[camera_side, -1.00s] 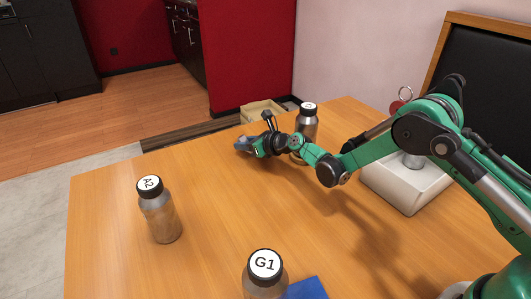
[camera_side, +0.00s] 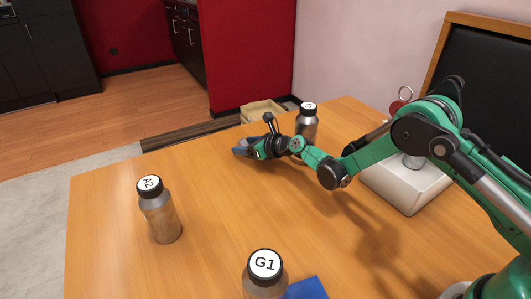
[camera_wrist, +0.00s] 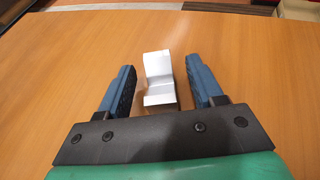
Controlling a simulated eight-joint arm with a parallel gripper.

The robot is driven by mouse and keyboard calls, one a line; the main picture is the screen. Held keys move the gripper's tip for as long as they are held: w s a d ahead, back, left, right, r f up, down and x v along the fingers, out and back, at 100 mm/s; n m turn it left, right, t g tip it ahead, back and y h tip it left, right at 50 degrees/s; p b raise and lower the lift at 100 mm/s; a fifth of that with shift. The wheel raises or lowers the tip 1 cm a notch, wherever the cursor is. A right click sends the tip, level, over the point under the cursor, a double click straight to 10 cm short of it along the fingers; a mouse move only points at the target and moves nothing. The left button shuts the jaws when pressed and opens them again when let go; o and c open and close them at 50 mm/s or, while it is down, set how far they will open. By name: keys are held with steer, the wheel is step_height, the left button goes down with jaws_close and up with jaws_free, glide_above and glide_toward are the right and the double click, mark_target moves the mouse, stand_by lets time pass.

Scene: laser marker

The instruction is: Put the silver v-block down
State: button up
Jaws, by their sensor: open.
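The silver v-block (camera_wrist: 160,82) rests on the wooden table in the wrist view, its bright angled faces turned up. It lies between the two blue fingers of my gripper (camera_wrist: 162,88). There is a gap on each side, so the fingers are apart and not touching it. In the side view my gripper (camera_side: 243,150) is low over the far part of the table, and the v-block cannot be made out there.
A bottle (camera_side: 307,122) stands close to my gripper at the back. Bottle A2 (camera_side: 162,215) stands at the left, and bottle G1 (camera_side: 264,280) at the front beside a blue pad (camera_side: 306,288). A white machine base (camera_side: 405,185) is at the right. The table's middle is clear.

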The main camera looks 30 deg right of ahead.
steer(key=v, duration=1)
steer(key=shift+s+d+r, duration=0.1)
steer(key=shift+s+d, duration=0.1)
steer(key=shift+s+d+r, duration=0.1)
steer(key=shift+s+r, duration=0.05)
steer(key=shift+s, duration=0.15)
steer(key=shift+s+r+n, duration=0.2)
steer(key=shift+r+n, duration=0.05)
steer(key=shift+n, duration=0.05)
steer(key=s+d+r+n+g+h, duration=0.1)
steer(key=s+r+n, duration=0.3)
steer(key=s+n, duration=0.5)
steer(key=s+d+r+n+g+h, duration=0.2)
steer(key=s+n, duration=0.8)
steer(key=n, duration=1.1)
steer(key=shift+d+r+n+g+h, duration=0.25)
steer(key=shift+r+n+g+h, duration=0.15)
steer(key=shift+r+g+h, duration=0.75)
steer(key=shift+s+r, duration=0.15)
